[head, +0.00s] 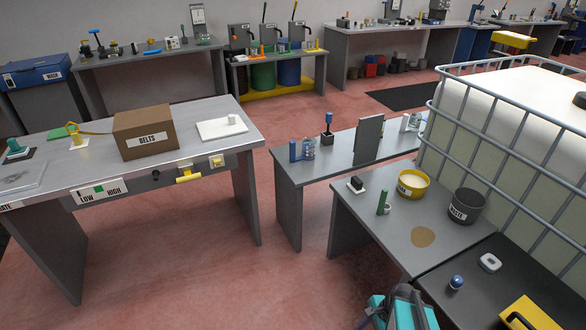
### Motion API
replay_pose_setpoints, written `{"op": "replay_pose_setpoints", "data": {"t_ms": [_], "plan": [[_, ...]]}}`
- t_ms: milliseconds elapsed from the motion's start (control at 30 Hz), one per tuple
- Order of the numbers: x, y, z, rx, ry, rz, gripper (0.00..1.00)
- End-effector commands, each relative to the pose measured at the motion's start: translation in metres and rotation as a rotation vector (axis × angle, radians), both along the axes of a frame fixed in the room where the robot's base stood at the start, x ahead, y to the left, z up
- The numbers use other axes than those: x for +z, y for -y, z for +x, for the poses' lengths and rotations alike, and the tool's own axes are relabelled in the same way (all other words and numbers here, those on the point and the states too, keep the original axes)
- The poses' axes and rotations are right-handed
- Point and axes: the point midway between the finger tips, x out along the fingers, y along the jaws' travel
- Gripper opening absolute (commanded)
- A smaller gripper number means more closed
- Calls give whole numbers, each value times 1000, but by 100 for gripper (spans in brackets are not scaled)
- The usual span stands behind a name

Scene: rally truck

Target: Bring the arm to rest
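No gripper fingers can be made out in the head view. A teal and grey jointed body shows at the bottom edge, right of the middle, cut off by the frame. It looks like part of my own arm, folded low in front of the dark bench (455,255). Whether anything is held cannot be seen.
A grey bench (400,225) at right bears a yellow tub (413,184), a dark bin (466,206) and a green item (383,202). A caged white tank (520,120) stands behind. A left workbench (90,165) carries a BELTS box (145,132). The red floor (240,270) between is clear.

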Motion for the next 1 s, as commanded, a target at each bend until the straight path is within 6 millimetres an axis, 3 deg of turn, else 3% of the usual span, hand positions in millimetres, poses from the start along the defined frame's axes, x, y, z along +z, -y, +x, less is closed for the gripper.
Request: {"op": "replay_pose_setpoints", "data": {"t_ms": [200, 500, 733, 1000], "plan": [[-35, -46, -32, 241, -49, -9, 33], [-72, -85, -85, 607, -111, -16, 33], [-91, -94, -122, 871, -150, -7, 33], [-97, -81, -147, 1126, -174, 20, 33]]}}
